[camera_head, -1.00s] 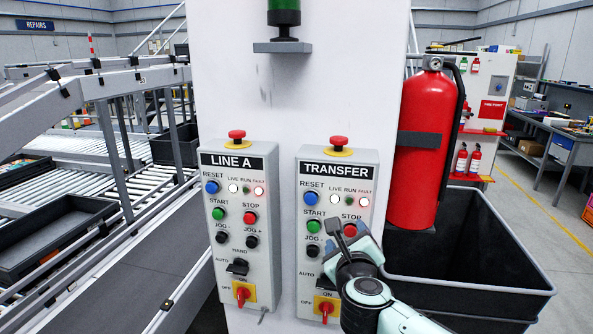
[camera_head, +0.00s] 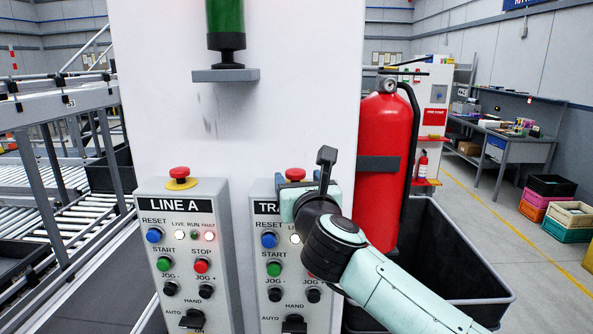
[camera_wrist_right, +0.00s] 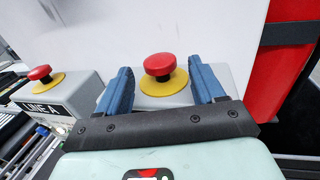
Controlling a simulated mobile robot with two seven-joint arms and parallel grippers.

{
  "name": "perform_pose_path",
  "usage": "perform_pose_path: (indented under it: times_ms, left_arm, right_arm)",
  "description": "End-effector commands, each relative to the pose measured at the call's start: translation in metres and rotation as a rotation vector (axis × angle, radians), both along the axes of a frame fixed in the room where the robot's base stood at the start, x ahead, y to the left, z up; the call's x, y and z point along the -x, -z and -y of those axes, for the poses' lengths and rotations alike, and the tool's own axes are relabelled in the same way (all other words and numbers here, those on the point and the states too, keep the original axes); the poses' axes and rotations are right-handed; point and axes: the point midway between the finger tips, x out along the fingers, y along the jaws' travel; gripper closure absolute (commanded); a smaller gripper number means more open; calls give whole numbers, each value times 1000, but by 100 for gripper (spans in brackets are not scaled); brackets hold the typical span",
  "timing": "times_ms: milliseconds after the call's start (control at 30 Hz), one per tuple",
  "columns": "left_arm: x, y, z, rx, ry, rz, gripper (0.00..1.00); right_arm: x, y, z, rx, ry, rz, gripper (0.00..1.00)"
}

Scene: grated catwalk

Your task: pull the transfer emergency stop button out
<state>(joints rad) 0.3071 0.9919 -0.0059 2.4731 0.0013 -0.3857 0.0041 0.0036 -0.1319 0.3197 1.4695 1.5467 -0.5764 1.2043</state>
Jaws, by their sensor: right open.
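The transfer emergency stop button is a red mushroom head (camera_head: 295,174) on top of the TRANSFER box (camera_head: 262,228). In the head view my right gripper (camera_head: 303,180) is in front of it and hides part of the box and its label. In the right wrist view the red button (camera_wrist_right: 158,65) stands on a yellow disc (camera_wrist_right: 165,86). My right gripper's two blue fingers (camera_wrist_right: 158,88) are open, one on each side of the button and apart from it. My left gripper is not in view.
The LINE A box (camera_head: 183,245) with its own red button (camera_head: 179,173) stands to the left. A red fire extinguisher (camera_head: 385,165) hangs right of the white column (camera_head: 285,95). A dark bin (camera_head: 465,285) stands below it.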

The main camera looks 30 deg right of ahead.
Motion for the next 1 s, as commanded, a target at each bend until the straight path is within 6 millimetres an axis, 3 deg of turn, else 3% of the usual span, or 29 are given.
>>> perform_pose_path:
  times_ms: [200, 533, 567, 700, 733, 867, 1000]
  left_arm:
    - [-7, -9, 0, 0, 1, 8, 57]
    - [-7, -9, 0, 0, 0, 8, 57]
    - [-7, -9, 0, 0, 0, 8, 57]
    - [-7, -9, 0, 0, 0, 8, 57]
    - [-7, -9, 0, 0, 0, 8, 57]
    - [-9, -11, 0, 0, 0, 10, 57]
    - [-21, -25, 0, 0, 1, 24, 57]
  right_arm:
    - [-23, -1, 7, 1, 0, 0, 32]
    - [-26, 1, 9, 2, 0, -1, 32]
    - [-26, 1, 9, 2, 0, -1, 35]
    - [-26, 1, 9, 2, 0, -1, 81]
    - [-26, 1, 9, 2, 0, -1, 88]
    - [-26, -2, 9, 2, 0, -1, 88]
    - [-26, -18, 8, 3, 0, 4, 88]
